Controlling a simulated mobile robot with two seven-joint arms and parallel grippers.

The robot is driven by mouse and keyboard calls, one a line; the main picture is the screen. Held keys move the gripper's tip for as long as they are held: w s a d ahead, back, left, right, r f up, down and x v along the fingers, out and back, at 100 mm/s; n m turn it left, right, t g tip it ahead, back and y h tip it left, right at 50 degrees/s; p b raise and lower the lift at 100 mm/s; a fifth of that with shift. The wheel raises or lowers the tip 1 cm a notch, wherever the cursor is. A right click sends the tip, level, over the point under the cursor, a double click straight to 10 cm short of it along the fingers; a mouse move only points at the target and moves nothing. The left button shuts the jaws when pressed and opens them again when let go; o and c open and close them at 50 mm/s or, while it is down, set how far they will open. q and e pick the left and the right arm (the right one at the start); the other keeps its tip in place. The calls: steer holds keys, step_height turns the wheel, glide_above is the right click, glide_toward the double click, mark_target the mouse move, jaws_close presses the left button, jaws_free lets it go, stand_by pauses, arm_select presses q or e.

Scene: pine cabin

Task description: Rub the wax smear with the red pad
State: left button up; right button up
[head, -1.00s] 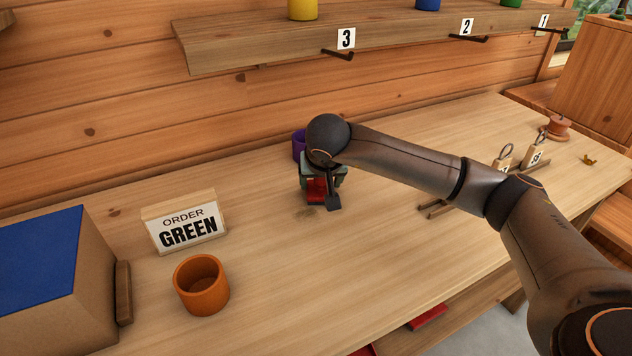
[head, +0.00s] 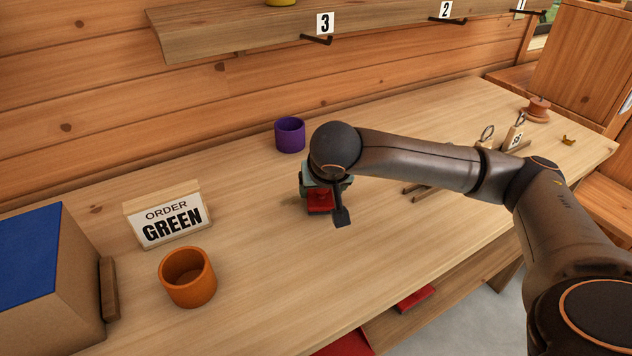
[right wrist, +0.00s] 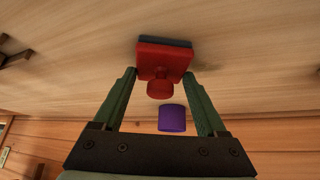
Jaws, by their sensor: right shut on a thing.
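The red pad (head: 320,202) is on the tabletop near the middle of the head view. In the right wrist view the red pad (right wrist: 163,60) shows its round knob and a dark underside strip. My right gripper (head: 322,193) is shut on the pad, with its green fingers on either side of the knob; the wrist hides part of this in the head view. The wax smear (right wrist: 207,68) is a faint darker patch right beside the pad; the pad seems to cover part of it. My left gripper is out of view.
A purple cup (head: 290,135) stands behind the pad. An orange cup (head: 188,277), an ORDER GREEN sign (head: 170,218) and a blue-topped box (head: 40,270) stand to the left. Tagged keys (head: 515,137) are to the right. The table in front of the pad is clear.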

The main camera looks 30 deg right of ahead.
steer(key=shift+s, duration=0.35)
steer(key=shift+r+p, duration=1.85)
steer(key=shift+r, duration=1.25)
steer(key=shift+r+p, duration=0.9)
steer(key=shift+r, duration=0.6)
steer(key=shift+w, duration=0.2)
